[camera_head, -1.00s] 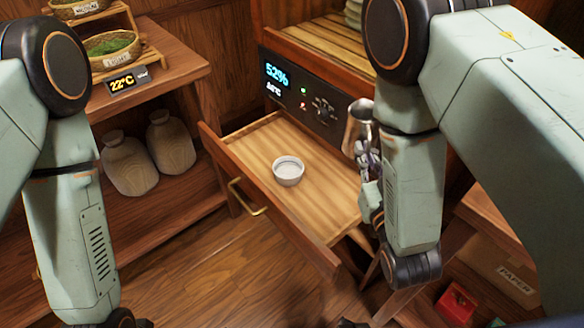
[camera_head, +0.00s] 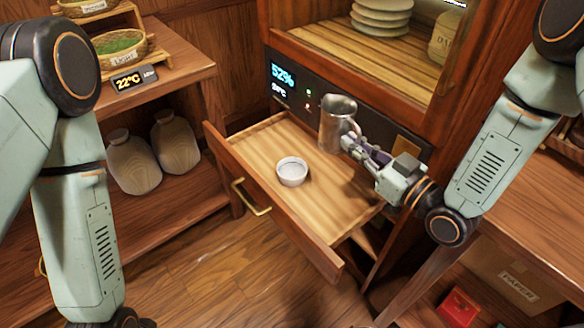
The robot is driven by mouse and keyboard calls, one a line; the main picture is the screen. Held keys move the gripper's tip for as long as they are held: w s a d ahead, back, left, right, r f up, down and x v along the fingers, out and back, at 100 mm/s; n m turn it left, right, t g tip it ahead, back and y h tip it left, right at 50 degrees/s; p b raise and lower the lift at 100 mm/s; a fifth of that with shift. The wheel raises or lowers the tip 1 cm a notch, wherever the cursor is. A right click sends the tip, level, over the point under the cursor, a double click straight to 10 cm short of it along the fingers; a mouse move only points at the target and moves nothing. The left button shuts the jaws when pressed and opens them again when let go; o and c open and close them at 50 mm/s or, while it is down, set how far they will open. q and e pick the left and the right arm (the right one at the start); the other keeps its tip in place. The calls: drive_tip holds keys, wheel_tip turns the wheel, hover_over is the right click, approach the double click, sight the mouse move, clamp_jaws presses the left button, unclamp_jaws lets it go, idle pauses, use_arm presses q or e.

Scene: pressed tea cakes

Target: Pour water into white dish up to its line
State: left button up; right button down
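The white dish (camera_head: 292,172) stands upright in the open wooden drawer (camera_head: 330,214). Its line and any water inside are too small to make out. My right gripper (camera_head: 354,146) comes in from the right and is shut on the handle of a metal jug (camera_head: 336,122). The jug is held above the drawer, to the right of and higher than the dish, roughly upright. No stream of water shows. My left arm stands at the left edge; its gripper is out of view.
A control panel (camera_head: 296,95) reading 52% is behind the drawer. A cabinet with stacked plates (camera_head: 381,15) is above it. The left shelf holds two jars (camera_head: 175,143), baskets (camera_head: 122,42) and a 22°C display (camera_head: 127,80). A red box (camera_head: 459,306) is low at right.

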drive_tip(key=shift+s+d+r+n+g+y, duration=0.25)
drive_tip(key=shift+s+n+g+y, duration=0.2)
drive_tip(key=shift+n+g+y, duration=0.2)
drive_tip(key=shift+s+d+r+n+g+y, duration=0.1)
drive_tip(key=shift+s+d+n+g+y, duration=0.1)
drive_tip(key=shift+s+n+g+y, duration=0.3)
drive_tip(key=shift+w, duration=0.1)
